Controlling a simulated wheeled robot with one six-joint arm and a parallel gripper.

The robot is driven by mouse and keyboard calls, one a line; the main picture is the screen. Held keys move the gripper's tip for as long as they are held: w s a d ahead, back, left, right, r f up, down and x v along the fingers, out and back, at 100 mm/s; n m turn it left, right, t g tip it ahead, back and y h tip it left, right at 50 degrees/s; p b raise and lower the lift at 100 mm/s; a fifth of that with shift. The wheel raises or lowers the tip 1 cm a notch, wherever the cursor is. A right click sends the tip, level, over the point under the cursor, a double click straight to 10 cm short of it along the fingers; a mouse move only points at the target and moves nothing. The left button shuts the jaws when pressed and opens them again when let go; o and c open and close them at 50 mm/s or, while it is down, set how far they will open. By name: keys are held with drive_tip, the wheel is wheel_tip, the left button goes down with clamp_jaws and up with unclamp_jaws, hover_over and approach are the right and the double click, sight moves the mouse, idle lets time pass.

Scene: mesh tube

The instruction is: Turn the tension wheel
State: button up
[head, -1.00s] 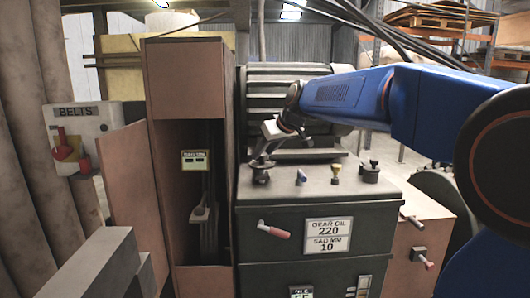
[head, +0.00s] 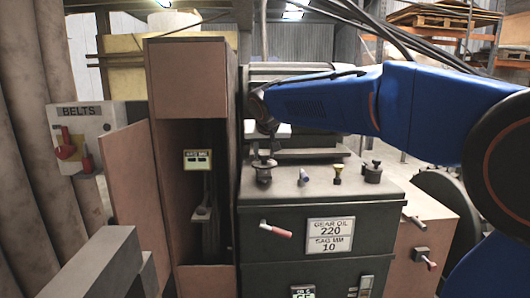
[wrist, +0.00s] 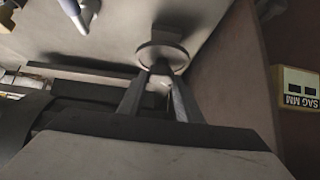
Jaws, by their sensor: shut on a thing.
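The tension wheel, a small dark round wheel on the top left of the dark machine cabinet, shows in the head view (head: 263,175) and as a grey disc in the wrist view (wrist: 162,54). My gripper (wrist: 161,77) is shut on the wheel's hub, its two fingers on either side. In the head view my gripper (head: 264,155) reaches down onto the wheel from above, small and partly hidden by my wrist. The SAG MM display shows in the head view (head: 197,160) and upside down in the wrist view (wrist: 298,89); its reading is too small to tell.
A brown open cabinet (head: 187,80) stands close to the left of the wheel. A red-tipped lever (head: 275,229) is on the front above a lower display (head: 303,292). A ribbed motor housing (head: 290,72) is behind.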

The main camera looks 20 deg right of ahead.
drive_tip(key=shift+f, duration=0.1)
idle(0.6)
drive_tip(key=o, duration=1)
drive_tip(key=shift+o, duration=0.2)
drive_tip(key=shift+s+a, duration=0.1)
drive_tip(key=v, duration=1.7)
drive_tip(key=shift+a, duration=0.2)
